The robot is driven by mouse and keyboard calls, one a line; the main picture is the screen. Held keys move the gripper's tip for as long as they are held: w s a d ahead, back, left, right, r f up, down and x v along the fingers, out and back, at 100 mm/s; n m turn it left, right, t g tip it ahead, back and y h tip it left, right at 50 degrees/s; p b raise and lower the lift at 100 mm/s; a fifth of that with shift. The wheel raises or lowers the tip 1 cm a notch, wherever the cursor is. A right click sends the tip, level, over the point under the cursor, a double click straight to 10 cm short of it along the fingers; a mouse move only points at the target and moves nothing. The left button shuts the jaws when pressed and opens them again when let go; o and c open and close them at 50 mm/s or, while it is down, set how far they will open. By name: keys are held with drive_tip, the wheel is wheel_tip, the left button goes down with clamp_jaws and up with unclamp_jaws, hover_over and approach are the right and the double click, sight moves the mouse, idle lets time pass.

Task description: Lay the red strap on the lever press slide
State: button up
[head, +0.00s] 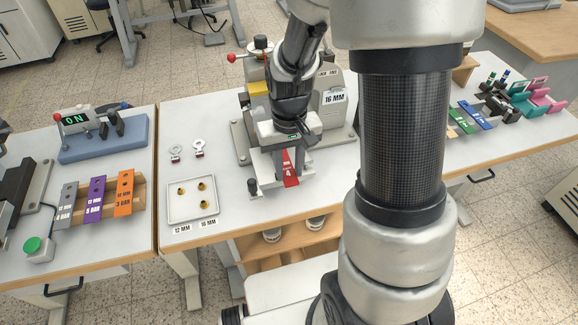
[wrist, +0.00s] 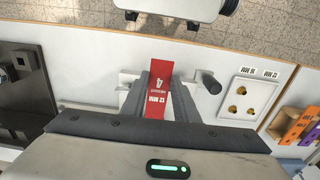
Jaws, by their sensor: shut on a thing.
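The red strap (head: 290,172), printed with white text and a 4, is held in my gripper (head: 288,148). In the wrist view the strap (wrist: 160,78) lies between the two grey fingers of my gripper (wrist: 161,98), its end sticking out past them. The lever press (head: 331,112) stands on the middle table, with a 16 MM label on it. Its pale slide (head: 262,166) is at the front, under and beside my gripper and partly hidden by it. I cannot tell whether the strap touches the slide.
A white tray (head: 174,212) with brass pieces lies left of the press, near a dark-knobbed post (head: 253,187). Grey, purple and orange straps (head: 124,194) sit on a rack on the left table.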

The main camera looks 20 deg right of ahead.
drive_tip(key=shift+f, duration=0.3)
drive_tip(key=o, duration=1.1)
drive_tip(key=shift+r, duration=0.1)
wheel_tip(320, 180, up, 17)
drive_tip(key=p, duration=0.2)
drive_tip(key=shift+r, duration=0.2)
drive_tip(key=s+r+t+p, duration=0.5)
drive_tip(key=s+r, duration=0.6)
drive_tip(key=r, duration=0.2)
drive_tip(key=shift+s+r+t, duration=0.2)
drive_tip(key=shift+s+t, duration=0.1)
drive_tip(key=shift+s, duration=0.05)
